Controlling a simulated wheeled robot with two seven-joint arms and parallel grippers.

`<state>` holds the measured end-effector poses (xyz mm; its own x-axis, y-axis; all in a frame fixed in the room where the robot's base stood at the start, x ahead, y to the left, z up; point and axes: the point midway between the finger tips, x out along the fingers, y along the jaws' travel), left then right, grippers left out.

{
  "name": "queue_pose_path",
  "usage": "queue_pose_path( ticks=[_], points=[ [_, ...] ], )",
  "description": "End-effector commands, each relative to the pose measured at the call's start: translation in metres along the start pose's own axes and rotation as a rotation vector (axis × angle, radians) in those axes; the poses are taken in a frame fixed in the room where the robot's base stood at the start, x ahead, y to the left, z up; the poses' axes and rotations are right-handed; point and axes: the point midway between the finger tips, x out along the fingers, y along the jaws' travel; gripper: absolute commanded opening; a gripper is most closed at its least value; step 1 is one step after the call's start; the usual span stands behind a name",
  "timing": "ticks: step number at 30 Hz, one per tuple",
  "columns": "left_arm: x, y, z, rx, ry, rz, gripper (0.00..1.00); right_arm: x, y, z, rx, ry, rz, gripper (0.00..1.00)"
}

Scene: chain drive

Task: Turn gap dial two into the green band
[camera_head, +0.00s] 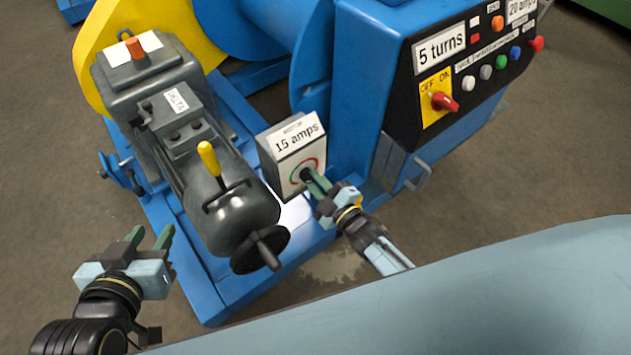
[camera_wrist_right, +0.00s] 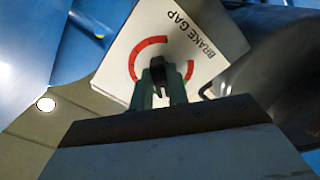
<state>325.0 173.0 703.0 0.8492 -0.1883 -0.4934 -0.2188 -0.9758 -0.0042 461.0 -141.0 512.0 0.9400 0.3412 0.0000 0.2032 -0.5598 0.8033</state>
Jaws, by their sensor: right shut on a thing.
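The gap dial is a black knob (camera_wrist_right: 158,69) on a white plate (camera_wrist_right: 128,62) lettered BRAKE GAP, seen in the right wrist view. A red arc (camera_wrist_right: 150,43) with a smaller green part curves around it. In the head view the dial sits on the front of the small white box (camera_head: 287,165), below a 15 amps label. My right gripper (camera_head: 313,180) is shut on the knob, its green fingers covering part of the dial. The knob's pointer position is too small to tell. My left gripper (camera_head: 149,241) is open and empty at lower left.
A grey motor (camera_head: 230,215) with a yellow lever (camera_head: 209,158) and black handwheel (camera_head: 260,250) stands left of the box. A control panel (camera_head: 470,75) with a red switch and buttons is at upper right. Floor is clear below it.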

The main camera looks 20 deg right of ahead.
Motion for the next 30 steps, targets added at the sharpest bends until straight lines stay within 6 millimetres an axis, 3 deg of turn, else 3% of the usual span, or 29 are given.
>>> queue_pose_path(
  ticks=[8,24,25,30],
  points=[
    [0.0016,0.0006,-0.0103,0.002,0.042,0.002,0.36,-0.0005,-0.0002,0.0000,-0.094,0.000,-0.001,0.00],
    [0.0010,0.0018,-0.0092,0.001,0.041,0.005,0.36,-0.0006,-0.0001,-0.0001,-0.115,0.000,-0.001,0.00],
    [0.0010,0.0019,-0.0091,0.001,0.041,0.005,0.36,-0.0006,-0.0001,-0.0001,-0.115,0.000,-0.001,0.20],
    [0.0009,0.0020,-0.0086,0.001,0.039,0.005,0.36,-0.0004,0.0001,-0.0001,-0.114,0.000,-0.001,0.38]
  ],
)
